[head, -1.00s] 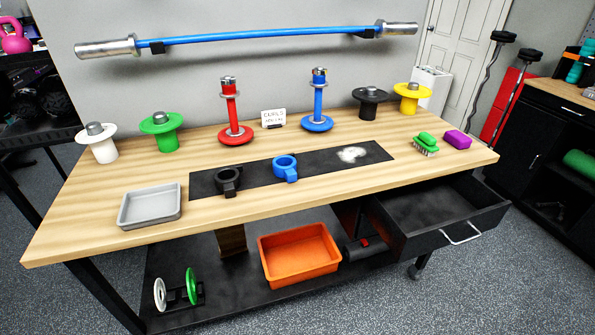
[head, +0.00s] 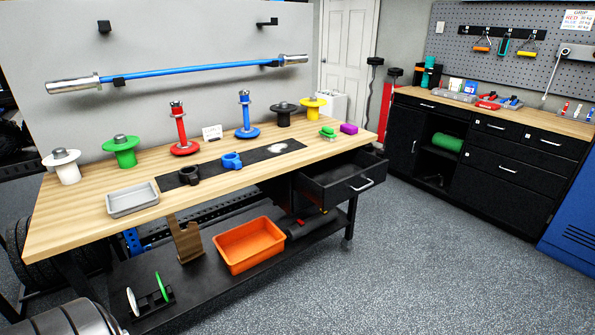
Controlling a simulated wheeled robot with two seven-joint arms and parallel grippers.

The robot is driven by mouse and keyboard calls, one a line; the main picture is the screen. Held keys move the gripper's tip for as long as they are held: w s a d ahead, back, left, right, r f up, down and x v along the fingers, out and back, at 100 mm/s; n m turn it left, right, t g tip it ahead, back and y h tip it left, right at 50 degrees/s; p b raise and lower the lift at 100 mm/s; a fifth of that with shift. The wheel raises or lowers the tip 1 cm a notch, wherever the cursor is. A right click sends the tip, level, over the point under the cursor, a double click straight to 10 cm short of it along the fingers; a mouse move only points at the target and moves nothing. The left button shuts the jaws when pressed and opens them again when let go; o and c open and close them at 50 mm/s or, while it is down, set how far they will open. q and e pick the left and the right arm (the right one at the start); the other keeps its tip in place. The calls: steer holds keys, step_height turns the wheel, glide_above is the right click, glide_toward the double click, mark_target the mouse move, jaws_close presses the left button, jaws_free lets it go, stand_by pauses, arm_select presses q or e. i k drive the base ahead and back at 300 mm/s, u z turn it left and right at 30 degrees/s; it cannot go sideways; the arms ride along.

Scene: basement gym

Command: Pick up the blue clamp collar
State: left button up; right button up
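The blue clamp collar (head: 231,161) sits on the black mat (head: 262,158) on the wooden workbench (head: 95,217). It is a ring with a small lug on its side. A black clamp collar (head: 188,175) sits to its left on the same mat. A white chalky patch lies on the mat to its right. Neither of my grippers shows in the head view.
A grey tray (head: 133,199) is on the bench's left part. Red and blue posts (head: 247,117) stand behind the mat. The bench's drawer (head: 340,180) is open at the front right. An orange bin (head: 249,245) is on the lower shelf. Grey floor is clear at right.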

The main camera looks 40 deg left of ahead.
mark_target(232, 161)
steer(key=z, duration=0.4)
steer(key=i, duration=1.9)
steer(key=u, duration=0.25)
